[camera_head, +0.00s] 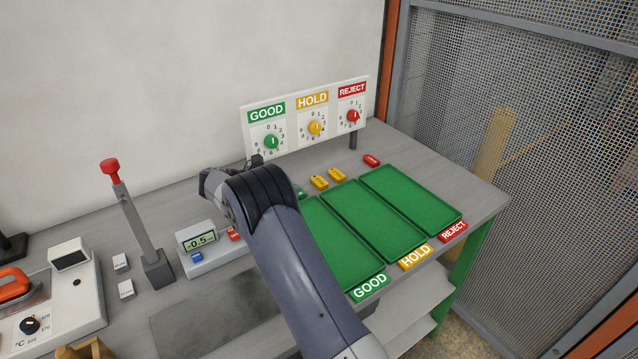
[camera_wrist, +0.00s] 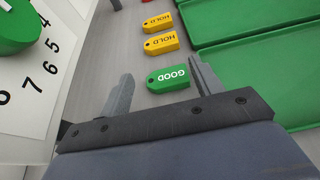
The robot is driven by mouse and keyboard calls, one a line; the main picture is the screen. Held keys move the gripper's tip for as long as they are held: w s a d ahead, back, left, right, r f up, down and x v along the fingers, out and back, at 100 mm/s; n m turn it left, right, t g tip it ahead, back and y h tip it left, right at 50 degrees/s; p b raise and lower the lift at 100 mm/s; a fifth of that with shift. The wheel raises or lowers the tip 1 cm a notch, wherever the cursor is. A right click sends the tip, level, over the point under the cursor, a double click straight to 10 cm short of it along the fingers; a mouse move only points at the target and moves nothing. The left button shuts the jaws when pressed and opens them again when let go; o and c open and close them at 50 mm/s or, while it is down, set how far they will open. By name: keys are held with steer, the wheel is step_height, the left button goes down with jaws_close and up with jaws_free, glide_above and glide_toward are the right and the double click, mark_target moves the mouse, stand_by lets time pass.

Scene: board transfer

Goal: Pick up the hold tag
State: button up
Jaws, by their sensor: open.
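Two yellow hold tags lie side by side on the grey bench behind the trays, the left one (camera_head: 320,182) and the right one (camera_head: 337,174). In the wrist view the nearer hold tag (camera_wrist: 161,43) and the farther hold tag (camera_wrist: 158,22) lie beyond a green good tag (camera_wrist: 168,79). My gripper (camera_wrist: 160,82) is open and empty, with the good tag between or just under its fingertips. I cannot tell its exact height.
Three green trays (camera_head: 452,233) stand right of the tags, labelled good, hold and reject. A red reject tag (camera_head: 371,160) lies farther right. A dial panel (camera_head: 287,128) stands behind the tags. A lever (camera_head: 140,230) and a scale (camera_head: 205,261) stand at left.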

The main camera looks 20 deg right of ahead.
mark_target(315, 182)
steer(key=p+x, duration=0.2)
steer(key=x, duration=0.7)
steer(key=shift+d+f, duration=0.1)
steer(key=c, duration=0.6)
